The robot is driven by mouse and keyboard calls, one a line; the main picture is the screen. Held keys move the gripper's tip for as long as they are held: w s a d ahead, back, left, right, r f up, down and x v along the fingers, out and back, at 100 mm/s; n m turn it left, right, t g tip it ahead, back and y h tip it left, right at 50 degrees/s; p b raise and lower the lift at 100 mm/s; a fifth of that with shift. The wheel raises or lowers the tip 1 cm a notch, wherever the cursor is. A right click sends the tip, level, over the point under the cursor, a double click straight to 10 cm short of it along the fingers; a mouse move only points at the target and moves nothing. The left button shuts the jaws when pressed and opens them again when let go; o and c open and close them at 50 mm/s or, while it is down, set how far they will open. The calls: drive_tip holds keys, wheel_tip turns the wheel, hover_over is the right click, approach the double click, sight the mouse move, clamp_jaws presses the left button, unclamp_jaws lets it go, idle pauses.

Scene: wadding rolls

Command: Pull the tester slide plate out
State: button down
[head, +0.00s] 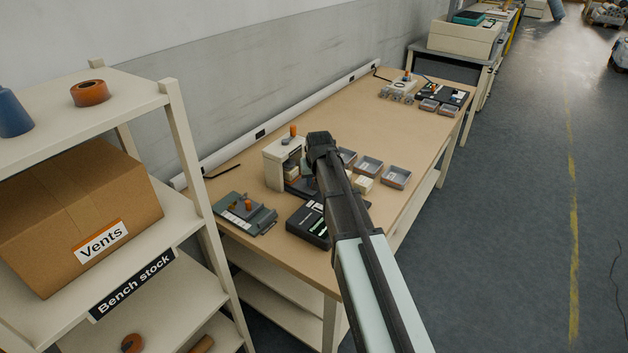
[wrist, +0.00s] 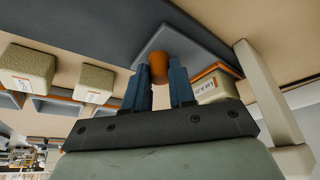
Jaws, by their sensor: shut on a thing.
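The tester (head: 274,168) is a cream upright frame with an orange knob on top, standing on the bench. Its dark grey slide plate (head: 300,188) shows low at the tester's front, partly hidden by my arm. In the wrist view the slide plate (wrist: 190,42) is a flat grey plate with an orange knob (wrist: 159,72). My gripper (wrist: 160,88) has its blue fingers shut on this knob, one on each side. A labelled cream block (wrist: 215,88) sits beside the right finger, near the tester's cream post (wrist: 262,95). In the head view my fingertips are hidden.
A black device (head: 309,224) lies in front of the tester, and a grey-green fixture (head: 245,214) to its left. Several small trays (head: 396,177) and a cream block (head: 363,184) are at the right. A shelf rack (head: 190,200) stands at left.

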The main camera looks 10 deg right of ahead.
drive_tip(key=s+d, duration=0.9)
drive_tip(key=shift+s+d, duration=0.3)
drive_tip(key=c, duration=0.9)
unclamp_jaws()
drive_tip(key=shift+c, duration=0.2)
drive_tip(key=v, duration=1.3)
drive_tip(key=shift+r, duration=0.4)
